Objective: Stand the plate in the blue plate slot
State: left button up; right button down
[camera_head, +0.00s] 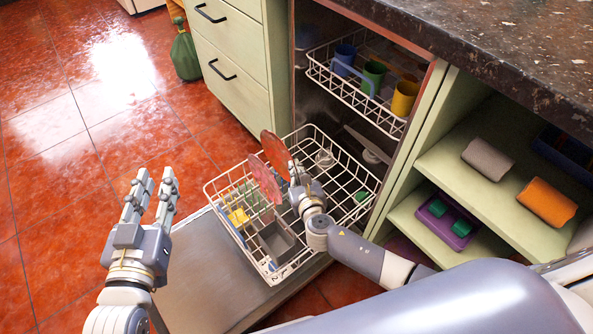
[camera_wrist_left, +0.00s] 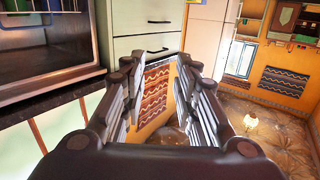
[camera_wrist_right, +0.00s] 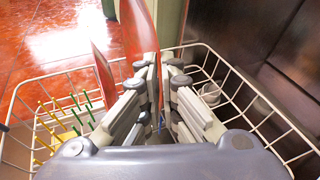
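Two red plates show in the head view. One plate (camera_head: 264,179) stands upright in the left part of the pulled-out lower rack (camera_head: 318,131); it also shows in the right wrist view (camera_wrist_right: 104,75). The other plate (camera_head: 274,152) is upright and higher, at my right gripper (camera_head: 295,174). In the right wrist view this plate (camera_wrist_right: 138,30) runs down between the nearly closed fingers (camera_wrist_right: 162,65), which appear shut on it. Yellow and green tines (camera_wrist_right: 62,110) stand left of the gripper. The blue slot is not clearly visible, mostly hidden by my gripper. My left gripper (camera_head: 154,183) is open and empty, left of the rack.
The upper rack (camera_head: 345,92) holds blue, green and yellow cups. The open dishwasher door (camera_head: 205,275) lies under the lower rack. Drawers (camera_head: 228,60) stand behind, and shelves (camera_head: 470,185) with a counter (camera_head: 500,50) are at right. The tiled floor at left is free.

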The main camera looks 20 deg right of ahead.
pick_arm(q)
jog(key=shift+f, duration=0.35)
pick_arm(e)
jog(key=shift+r, duration=0.1)
pick_arm(q)
jog(key=shift+s+a+f+g, duration=0.1)
jog(key=shift+a+f+g, duration=0.1)
jog(key=shift+f+g, duration=0.15)
dwell(0.5)
jog(key=shift+s+f+g+p, duration=0.2)
jog(key=shift+f+g+p, duration=0.1)
jog(key=shift+f+g, duration=0.25)
jog(key=shift+a, duration=0.1)
dwell(0.5)
jog(key=shift+s+a+f+g+y, duration=0.1)
jog(key=shift+f+g+y, duration=0.1)
jog(key=shift+f, duration=0.15)
jog(key=shift+s+f+g+y, duration=0.1)
jog(key=shift+f+y, duration=0.1)
jog(key=shift+f, duration=0.15)
jog(key=shift+r, duration=0.25)
jog(key=shift+w+d+r+t+h, duration=0.2)
jog(key=shift+r+t, duration=0.25)
jog(key=shift+r, duration=0.2)
jog(key=shift+w+d+r+t+h, duration=0.2)
jog(key=shift+r+t, duration=0.25)
jog(key=shift+r, duration=0.15)
pick_arm(e)
jog(key=shift+f, duration=0.45)
